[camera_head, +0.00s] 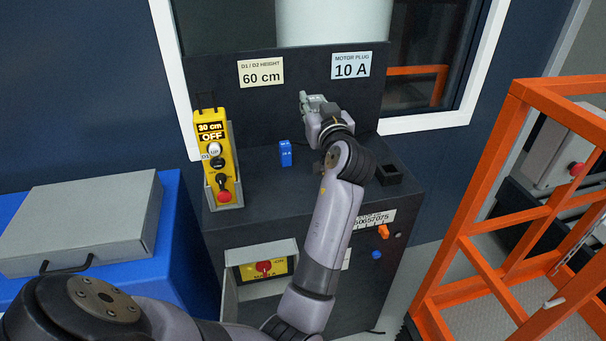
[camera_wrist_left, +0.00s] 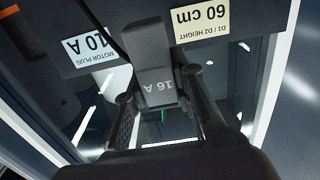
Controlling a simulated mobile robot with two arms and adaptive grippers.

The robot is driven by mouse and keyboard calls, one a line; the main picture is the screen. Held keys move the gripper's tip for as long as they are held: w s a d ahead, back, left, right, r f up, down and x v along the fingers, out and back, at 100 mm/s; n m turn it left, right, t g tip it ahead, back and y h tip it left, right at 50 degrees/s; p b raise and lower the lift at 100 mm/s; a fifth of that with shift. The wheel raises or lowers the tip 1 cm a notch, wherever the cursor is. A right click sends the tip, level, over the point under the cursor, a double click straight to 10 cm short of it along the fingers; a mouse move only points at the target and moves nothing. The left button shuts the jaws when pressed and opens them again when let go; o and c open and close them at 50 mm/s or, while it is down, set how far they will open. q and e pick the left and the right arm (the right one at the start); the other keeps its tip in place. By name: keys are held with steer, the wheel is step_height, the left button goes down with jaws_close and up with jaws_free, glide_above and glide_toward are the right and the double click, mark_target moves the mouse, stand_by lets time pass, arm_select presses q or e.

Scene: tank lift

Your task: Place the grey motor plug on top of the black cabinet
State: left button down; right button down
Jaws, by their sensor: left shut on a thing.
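My left gripper (camera_head: 314,104) is over the back part of the black cabinet (camera_head: 250,176), in front of its upright back panel. It is shut on the grey motor plug (camera_wrist_left: 153,62), which is marked 16 A. In the left wrist view the plug sits between the two fingers (camera_wrist_left: 160,103) and appears upside down. In the head view my gripper and wrist largely hide the plug. I cannot tell whether the plug touches the cabinet top. My right gripper is not in view.
A blue plug (camera_head: 285,153) stands on the cabinet top, left of my forearm. A yellow control pendant (camera_head: 217,160) is at the cabinet's left edge. A black socket (camera_head: 388,174) is at the right. A grey case (camera_head: 82,222) lies at left. Orange railings (camera_head: 470,200) stand at right.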

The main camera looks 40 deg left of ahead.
arm_select(q)
step_height(320, 180, down, 17)
steer(key=shift+f, duration=0.45)
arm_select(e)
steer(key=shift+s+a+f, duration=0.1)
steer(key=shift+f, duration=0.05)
arm_select(q)
steer(key=shift+f+b, duration=0.2)
steer(key=shift+b, duration=0.25)
steer(key=c, duration=1.7)
jaws_free()
steer(key=o, duration=0.4)
steer(key=shift+c, duration=0.2)
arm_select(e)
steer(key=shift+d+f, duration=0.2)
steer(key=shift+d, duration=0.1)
